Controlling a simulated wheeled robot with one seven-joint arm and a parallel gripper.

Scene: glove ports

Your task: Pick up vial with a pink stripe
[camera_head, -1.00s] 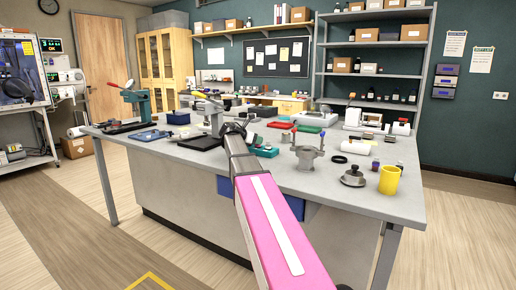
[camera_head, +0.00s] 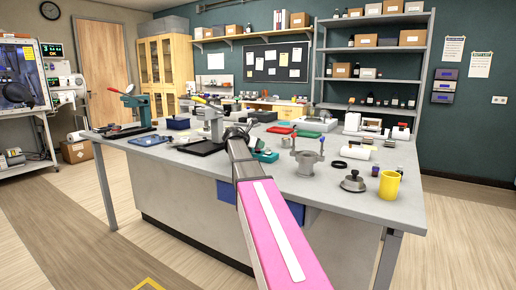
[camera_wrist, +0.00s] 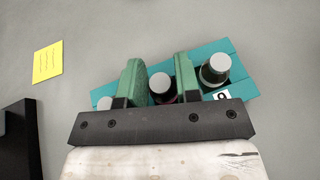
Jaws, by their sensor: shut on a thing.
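In the wrist view, my gripper (camera_wrist: 159,76) has its two green fingers on either side of a grey-capped vial (camera_wrist: 161,84). It is shut on this vial, the middle one in a teal rack (camera_wrist: 105,84). A trace of reddish colour shows below its cap, but its stripe cannot be made out. Another capped vial (camera_wrist: 215,69) stands right of the fingers, and a third (camera_wrist: 103,103) is partly hidden at left. In the head view the teal rack (camera_head: 265,156) shows beside the end of my arm; the fingers and held vial are hidden there.
A yellow sticky note (camera_wrist: 47,62) and a black object (camera_wrist: 18,140) lie left of the rack. On the grey bench, a metal fixture (camera_head: 307,162), a lidded metal piece (camera_head: 353,182) and a yellow cup (camera_head: 389,186) stand to the right. A black tray (camera_head: 203,147) is to the left.

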